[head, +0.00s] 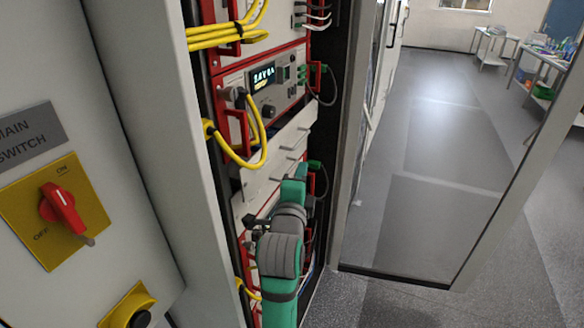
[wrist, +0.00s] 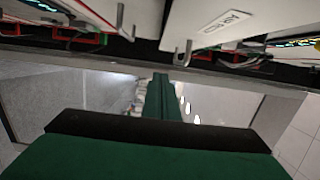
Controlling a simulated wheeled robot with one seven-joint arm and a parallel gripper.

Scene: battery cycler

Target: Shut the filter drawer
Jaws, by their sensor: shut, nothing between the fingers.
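In the head view, a pale panel (head: 271,160) with several small grey hook-like handles sits in the rack below the lit instrument; it may be the filter drawer, but I cannot tell how far out it stands. My green and grey arm covers the area just below it. In the wrist view, a white front (wrist: 210,22) with a small label and metal hooks crosses the top. My gripper (wrist: 163,78) is shut and empty, its green fingers pointing towards the rack, below the white front in the picture. I cannot tell whether they touch anything.
Yellow cables (head: 236,160) loop out at the rack's left side. A cabinet side with a red main switch (head: 62,207) stands at the left. An open glass door (head: 430,150) stands at the right. Grey floor (head: 390,305) is clear beyond my arm.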

